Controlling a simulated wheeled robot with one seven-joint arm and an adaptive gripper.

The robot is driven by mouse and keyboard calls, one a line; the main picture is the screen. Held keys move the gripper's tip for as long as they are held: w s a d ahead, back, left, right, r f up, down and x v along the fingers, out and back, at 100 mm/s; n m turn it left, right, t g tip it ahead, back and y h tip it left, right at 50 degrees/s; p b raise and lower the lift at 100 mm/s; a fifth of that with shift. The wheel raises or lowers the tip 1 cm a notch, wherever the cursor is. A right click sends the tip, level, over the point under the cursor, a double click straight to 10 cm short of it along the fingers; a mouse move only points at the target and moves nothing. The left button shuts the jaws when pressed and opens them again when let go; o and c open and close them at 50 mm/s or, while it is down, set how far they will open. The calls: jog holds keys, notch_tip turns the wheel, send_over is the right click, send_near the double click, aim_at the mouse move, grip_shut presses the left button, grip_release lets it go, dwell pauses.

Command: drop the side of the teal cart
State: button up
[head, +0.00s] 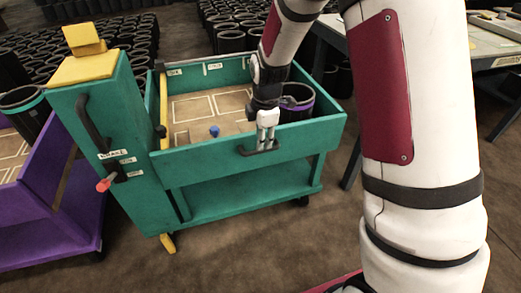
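The teal cart (250,170) stands in the middle of the head view. Its near side panel (215,168) is upright and carries a black handle (262,151). My gripper (266,138) points down at the top of this panel, its fingers right at the handle. I cannot tell whether the fingers touch or grip the handle, or how far apart they are. A black sleeve with a purple band (297,103) stands in the cart behind my gripper, partly hidden by it. A small blue object (214,131) lies on the cart's bed.
A teal post with a yellow top (90,67), a black lever and a red-tipped handle (104,184) stands at the cart's left end. A purple cart (55,210) is close by on the left. A table (495,45) is at right. Many black sleeves (125,40) fill the background.

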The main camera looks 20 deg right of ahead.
jog(key=shift+w+f+b, duration=0.2)
jog(key=shift+f, duration=0.7)
jog(key=shift+w+f+b, duration=0.15)
jog(key=shift+f+b, duration=0.1)
jog(key=shift+f, duration=0.7)
jog(key=shift+w+f+b, duration=0.2)
jog(key=shift+f, duration=0.7)
jog(key=shift+c, duration=0.3)
grip_shut()
